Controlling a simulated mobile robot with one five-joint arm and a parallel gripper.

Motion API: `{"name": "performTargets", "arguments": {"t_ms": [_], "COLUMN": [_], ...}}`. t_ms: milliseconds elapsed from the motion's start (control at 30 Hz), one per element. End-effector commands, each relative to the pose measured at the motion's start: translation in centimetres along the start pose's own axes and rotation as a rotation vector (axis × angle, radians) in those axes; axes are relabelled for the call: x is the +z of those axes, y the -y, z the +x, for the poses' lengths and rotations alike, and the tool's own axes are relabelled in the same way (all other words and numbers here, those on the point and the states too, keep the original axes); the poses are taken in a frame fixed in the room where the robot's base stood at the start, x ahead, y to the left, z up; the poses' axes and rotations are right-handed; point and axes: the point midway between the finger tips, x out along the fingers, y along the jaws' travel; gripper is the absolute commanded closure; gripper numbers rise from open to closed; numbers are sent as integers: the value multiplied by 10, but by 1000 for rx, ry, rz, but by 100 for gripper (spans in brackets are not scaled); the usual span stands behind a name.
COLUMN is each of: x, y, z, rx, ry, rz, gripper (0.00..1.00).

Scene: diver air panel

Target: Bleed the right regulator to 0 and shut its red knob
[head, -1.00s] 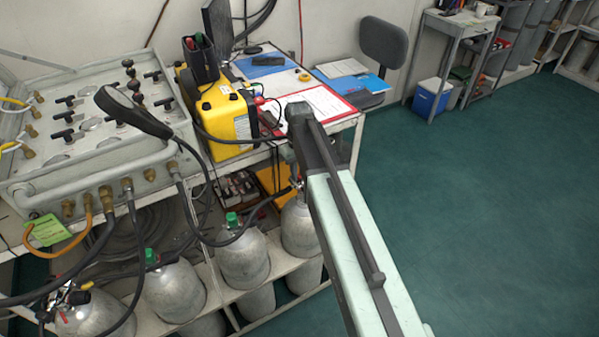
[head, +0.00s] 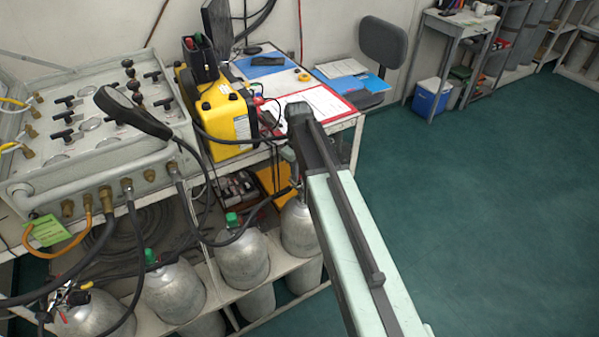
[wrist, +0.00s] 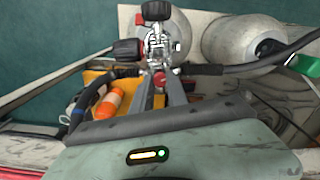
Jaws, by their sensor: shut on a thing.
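The right regulator (wrist: 157,46) is a metal fitting on top of a grey cylinder (head: 299,228). In the wrist view a black knob (wrist: 155,11) stands at its far end, and a dark knob with a red part (wrist: 128,49) sticks out to its left. My gripper (wrist: 159,72) is closed at the near side of the regulator, on part of it. I cannot tell exactly which part is between the fingertips. A small red patch (wrist: 158,86) shows between the fingers. In the head view my arm hides the gripper and most of the regulator.
A black hose (wrist: 250,68) runs to the right from the regulator. More grey cylinders (head: 242,262) stand to the left on the lower shelf. A yellow case (head: 222,117) sits on the bench above, beside the air panel (head: 84,135). The green floor at right is clear.

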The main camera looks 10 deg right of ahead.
Motion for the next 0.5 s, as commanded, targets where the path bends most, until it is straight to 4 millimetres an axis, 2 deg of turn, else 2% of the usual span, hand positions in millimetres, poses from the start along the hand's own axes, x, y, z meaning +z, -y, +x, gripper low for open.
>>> {"name": "performTargets", "arguments": {"t_ms": [67, 100, 500], "x": [-1, -1, 0], "y": [0, 0, 0], "z": [0, 0, -5], "rx": [1, 1, 0], "ry": [-3, -3, -1], "rz": [0, 0, 1], "gripper": [100, 72, 72]}}
